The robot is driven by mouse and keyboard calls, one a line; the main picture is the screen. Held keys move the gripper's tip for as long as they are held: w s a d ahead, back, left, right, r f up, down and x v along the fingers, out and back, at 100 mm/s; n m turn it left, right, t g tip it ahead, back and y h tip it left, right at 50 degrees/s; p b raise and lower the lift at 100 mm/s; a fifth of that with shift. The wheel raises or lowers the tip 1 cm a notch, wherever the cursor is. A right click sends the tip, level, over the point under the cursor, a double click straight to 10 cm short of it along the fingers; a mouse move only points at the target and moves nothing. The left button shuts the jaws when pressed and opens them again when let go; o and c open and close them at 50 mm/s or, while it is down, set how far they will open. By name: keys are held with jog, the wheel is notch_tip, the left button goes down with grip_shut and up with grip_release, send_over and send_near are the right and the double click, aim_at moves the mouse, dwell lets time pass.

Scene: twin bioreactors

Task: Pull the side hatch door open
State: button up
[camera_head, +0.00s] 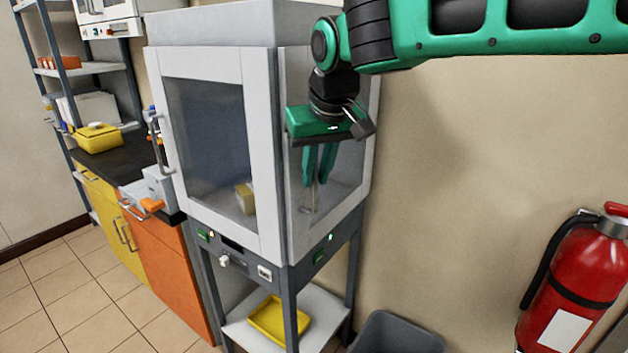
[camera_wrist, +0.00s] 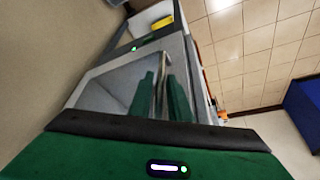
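The side hatch door (camera_head: 297,238) is the white-framed glass panel on the right face of the cabinet; it looks closed. Its thin upright metal handle (camera_head: 315,196) is partly hidden by my gripper. My gripper (camera_head: 314,183) hangs in front of this door with its green fingers pointing down and spread apart. In the wrist view, the handle (camera_wrist: 165,62) runs between the two fingers (camera_wrist: 161,85). A gap shows between the fingers, and I see no clear grip on the bar.
The cabinet's front door (camera_head: 262,150) is closed, with its own handle (camera_head: 155,140) at left. A grey bin (camera_head: 398,333) stands on the floor right of the cabinet. A red fire extinguisher (camera_head: 575,285) is at far right. A beige wall is close behind.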

jog(key=shift+x, duration=1.15)
grip_shut()
jog(key=shift+d, duration=0.1)
